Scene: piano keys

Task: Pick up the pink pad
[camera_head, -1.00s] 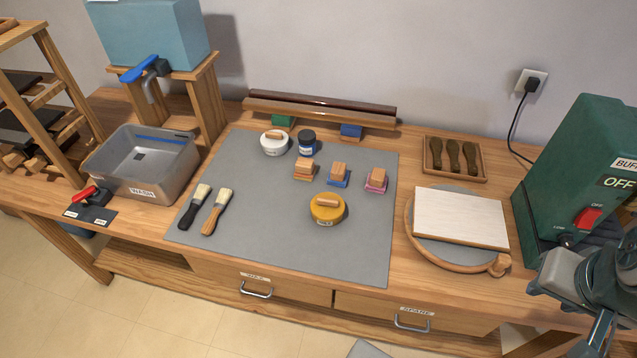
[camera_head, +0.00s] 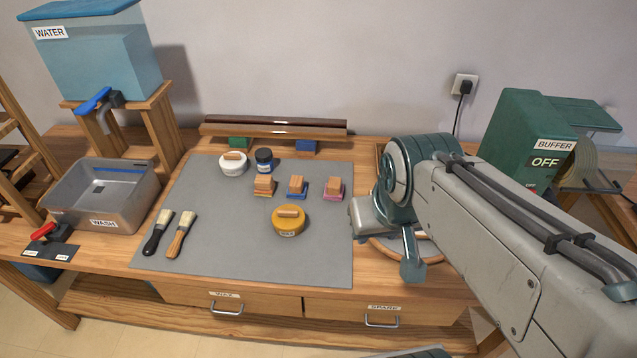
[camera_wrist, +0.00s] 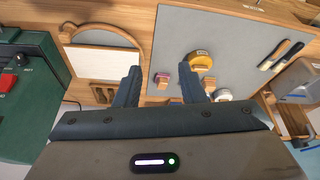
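The pink pad (camera_head: 332,190) is a small block with a wooden top and a pink base. It sits at the right side of the grey mat (camera_head: 228,262), right of the blue pad (camera_head: 297,187) and the orange pad (camera_head: 264,186). In the wrist view the pink pad (camera_wrist: 161,77) shows between the two finger lines, beyond the tips. My gripper (camera_wrist: 160,76) is open and empty, apart from the pad. In the head view my arm hangs over the bench right of the pad and hides part of the gripper.
A yellow tin (camera_head: 289,221) stands in front of the pads. A white tin (camera_head: 233,164) and dark jar (camera_head: 264,160) stand behind left. Two brushes (camera_head: 176,234) lie at the mat's left. The green buffer (camera_head: 528,135) stands right. A pale board (camera_wrist: 103,62) lies beside the mat.

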